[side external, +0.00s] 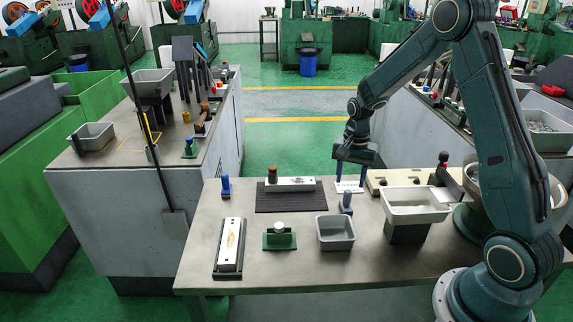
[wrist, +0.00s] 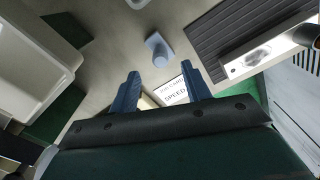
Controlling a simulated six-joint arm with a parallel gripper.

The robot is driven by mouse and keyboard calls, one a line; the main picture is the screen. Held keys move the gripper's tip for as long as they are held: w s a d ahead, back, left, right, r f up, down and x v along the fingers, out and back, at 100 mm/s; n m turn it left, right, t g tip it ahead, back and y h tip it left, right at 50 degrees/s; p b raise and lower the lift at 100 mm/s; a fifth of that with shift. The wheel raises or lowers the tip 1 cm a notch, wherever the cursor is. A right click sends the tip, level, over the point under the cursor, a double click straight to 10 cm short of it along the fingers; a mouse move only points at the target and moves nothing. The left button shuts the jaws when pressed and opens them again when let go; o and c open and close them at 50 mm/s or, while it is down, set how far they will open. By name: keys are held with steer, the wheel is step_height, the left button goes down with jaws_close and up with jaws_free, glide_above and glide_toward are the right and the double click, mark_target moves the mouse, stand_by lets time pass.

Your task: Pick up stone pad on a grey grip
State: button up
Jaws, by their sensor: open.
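A small grey-blue piece with an upright grip and a flat base (side external: 346,203) stands on the table; it looks like the stone pad on a grey grip, but I cannot be sure. In the wrist view it appears (wrist: 158,48) beyond and between my fingertips. My gripper (side external: 349,183) is open and empty, pointing down behind this piece in the side view. Its two blue fingers also show apart in the wrist view (wrist: 160,69). A similar, bluer piece (side external: 225,188) stands at the table's back left.
A white printed card (side external: 349,187) lies under my gripper. A dark ribbed mat (side external: 290,203) with a pale bar (side external: 297,184) lies left. A grey bin (side external: 336,246) stands in front, a large white bin (side external: 417,214) right, and a green knobbed block (side external: 279,240) front left.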

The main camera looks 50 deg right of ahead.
mark_target(349, 191)
steer(key=shift+f, duration=1.25)
steer(key=shift+f, duration=2.6)
steer(key=shift+c, duration=0.5)
jaws_close()
